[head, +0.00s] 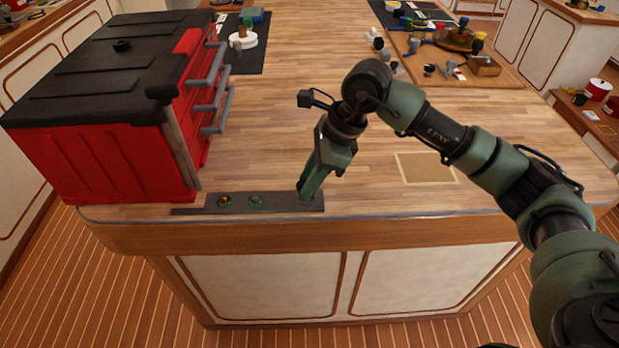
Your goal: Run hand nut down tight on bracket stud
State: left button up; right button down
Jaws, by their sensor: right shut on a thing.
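The bracket (285,202) is a dark flat plate lying along the front edge of the wooden bench. My right gripper (307,195) reaches down, slightly tilted, to the bracket's right end. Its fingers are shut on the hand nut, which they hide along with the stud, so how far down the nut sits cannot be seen. My left gripper is out of view.
A red tool chest (95,160) with a black lid and grey drawer handles stands left of the bracket. A tan square (427,168) marks the bench at right. Boards with small parts (455,70) lie at the back. The bench middle is clear.

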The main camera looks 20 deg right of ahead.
jog(key=shift+f+b, duration=0.45)
jog(key=shift+f, duration=0.05)
jog(key=c, duration=1.1)
grip_release()
jog(key=shift+c, duration=0.2)
jog(key=shift+o, duration=0.3)
jog(key=o, duration=0.5)
jog(key=shift+r, duration=0.1)
jog(key=shift+r+p, duration=1.4)
jog(key=shift+r, duration=1.6)
jog(key=shift+f, duration=0.1)
